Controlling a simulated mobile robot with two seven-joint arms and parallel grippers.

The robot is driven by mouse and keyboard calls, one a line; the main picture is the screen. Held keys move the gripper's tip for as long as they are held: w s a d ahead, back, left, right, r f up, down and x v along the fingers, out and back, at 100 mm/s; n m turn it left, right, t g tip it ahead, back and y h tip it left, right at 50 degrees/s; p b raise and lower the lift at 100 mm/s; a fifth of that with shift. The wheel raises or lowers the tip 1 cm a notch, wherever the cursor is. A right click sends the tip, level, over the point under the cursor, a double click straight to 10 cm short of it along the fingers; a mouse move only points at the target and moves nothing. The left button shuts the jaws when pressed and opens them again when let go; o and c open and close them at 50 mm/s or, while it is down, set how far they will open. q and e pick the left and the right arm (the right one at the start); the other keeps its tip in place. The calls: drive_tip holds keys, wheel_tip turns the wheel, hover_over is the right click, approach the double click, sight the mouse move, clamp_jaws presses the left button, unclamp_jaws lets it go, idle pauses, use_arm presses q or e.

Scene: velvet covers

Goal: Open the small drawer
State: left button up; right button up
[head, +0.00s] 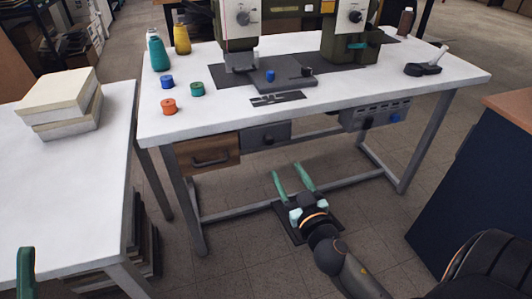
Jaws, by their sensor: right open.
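Of my left gripper, one green finger (25,270) shows at the lower left edge; the rest is out of frame.
A foot pedal (290,232) lies below my right gripper.

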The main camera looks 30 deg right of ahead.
sight(270, 143)
drive_tip(key=x, duration=1.2)
drive_tip(key=shift+w, duration=0.15)
drive_tip(key=shift+c, duration=0.4)
clamp_jaws()
idle(0.7)
